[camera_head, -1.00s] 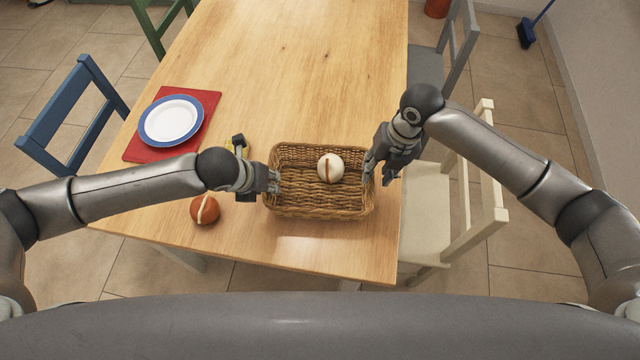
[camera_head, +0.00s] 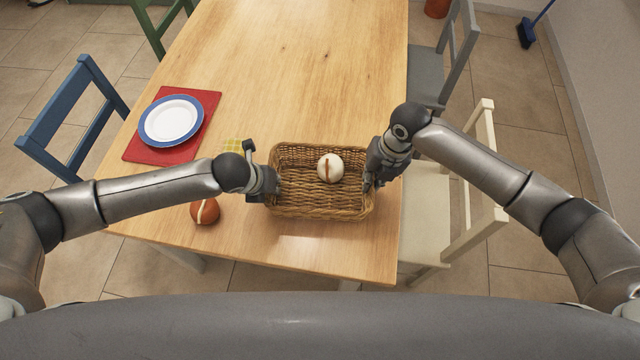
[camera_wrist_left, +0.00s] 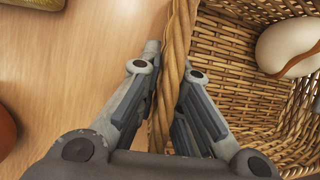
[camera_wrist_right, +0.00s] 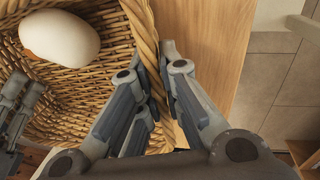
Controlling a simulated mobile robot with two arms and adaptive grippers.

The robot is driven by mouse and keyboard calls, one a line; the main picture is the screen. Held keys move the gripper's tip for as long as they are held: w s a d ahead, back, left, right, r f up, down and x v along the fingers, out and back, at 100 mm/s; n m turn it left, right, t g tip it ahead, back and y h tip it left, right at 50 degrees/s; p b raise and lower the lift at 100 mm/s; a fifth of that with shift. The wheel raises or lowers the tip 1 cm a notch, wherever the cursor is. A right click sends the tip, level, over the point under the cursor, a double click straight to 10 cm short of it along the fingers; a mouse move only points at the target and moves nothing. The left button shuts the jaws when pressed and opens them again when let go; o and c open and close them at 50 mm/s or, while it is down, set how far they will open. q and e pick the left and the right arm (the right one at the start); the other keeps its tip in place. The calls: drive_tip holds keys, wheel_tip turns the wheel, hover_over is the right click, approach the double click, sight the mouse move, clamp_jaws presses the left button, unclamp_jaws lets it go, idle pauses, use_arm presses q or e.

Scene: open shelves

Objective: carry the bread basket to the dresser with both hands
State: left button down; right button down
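The wicker bread basket (camera_head: 318,207) stands on the wooden table near its front edge, with a white round item with a brown stripe (camera_head: 330,167) inside. My left gripper (camera_head: 274,188) is at the basket's left rim; in the left wrist view its fingers (camera_wrist_left: 172,75) sit on either side of the rim (camera_wrist_left: 178,45), close against it. My right gripper (camera_head: 372,183) is at the right rim; in the right wrist view its fingers (camera_wrist_right: 152,62) straddle that rim (camera_wrist_right: 143,25) and look closed on it. I cannot make out a dresser.
An orange-red round item with a pale stripe (camera_head: 205,211) lies left of the basket. A yellow checked item (camera_head: 237,146) is partly behind my left gripper. A plate (camera_head: 171,120) lies on a red mat (camera_head: 139,152). A cream chair (camera_head: 470,235) stands close on the right.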

use_arm(q)
drive_tip(key=shift+r, duration=0.1)
use_arm(e)
drive_tip(key=shift+r, duration=0.1)
